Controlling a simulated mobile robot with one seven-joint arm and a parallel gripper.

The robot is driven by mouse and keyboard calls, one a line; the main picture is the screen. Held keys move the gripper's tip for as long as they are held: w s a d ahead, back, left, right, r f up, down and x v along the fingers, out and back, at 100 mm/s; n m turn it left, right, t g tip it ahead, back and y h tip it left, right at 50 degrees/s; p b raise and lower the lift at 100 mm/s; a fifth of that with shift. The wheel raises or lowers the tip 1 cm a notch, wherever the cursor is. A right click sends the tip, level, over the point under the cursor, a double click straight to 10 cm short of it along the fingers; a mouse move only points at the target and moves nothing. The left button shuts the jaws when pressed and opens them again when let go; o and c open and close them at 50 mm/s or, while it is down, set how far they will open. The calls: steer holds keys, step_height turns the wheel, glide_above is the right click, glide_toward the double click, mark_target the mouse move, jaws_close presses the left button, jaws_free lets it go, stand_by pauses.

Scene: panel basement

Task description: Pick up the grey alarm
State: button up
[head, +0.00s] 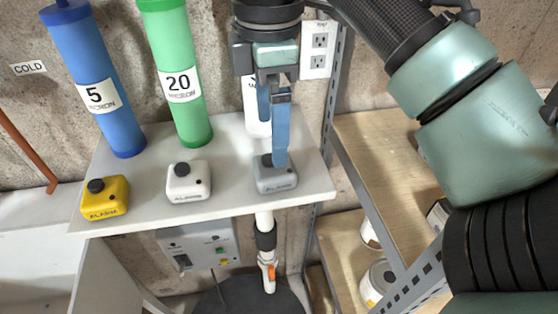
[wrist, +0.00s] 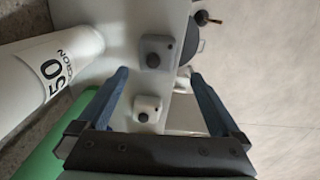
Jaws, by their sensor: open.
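The grey alarm (head: 277,182) is a small rounded box with a dark round knob on top, standing near the right front of the white shelf (head: 232,152). My gripper (head: 272,142) is open and points down over it. In the head view one blue finger overlaps the alarm's top and partly hides the knob; contact cannot be told. In the wrist view the grey alarm (wrist: 156,52) lies beyond the open fingertips (wrist: 160,73), with nothing held. The white alarm (wrist: 147,108) shows between the fingers there.
The white alarm (head: 188,182) and yellow alarm (head: 105,197) stand left along the shelf. Blue (head: 97,85), green (head: 180,80) and white (head: 257,112) filter cylinders stand behind. A metal rack (head: 334,110) rises close on the right.

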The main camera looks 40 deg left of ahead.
mark_target(274, 172)
step_height(274, 172, down, 3)
steer(key=shift+r, duration=0.1)
steer(key=shift+w+f+b, duration=0.15)
steer(key=shift+f+b, duration=0.3)
steer(key=shift+f, duration=0.95)
steer(key=shift+w+f+b, duration=0.15)
steer(key=shift+f+b, duration=0.25)
steer(key=shift+f, duration=1)
steer(key=c, duration=1.4)
steer(key=shift+a+r, duration=0.1)
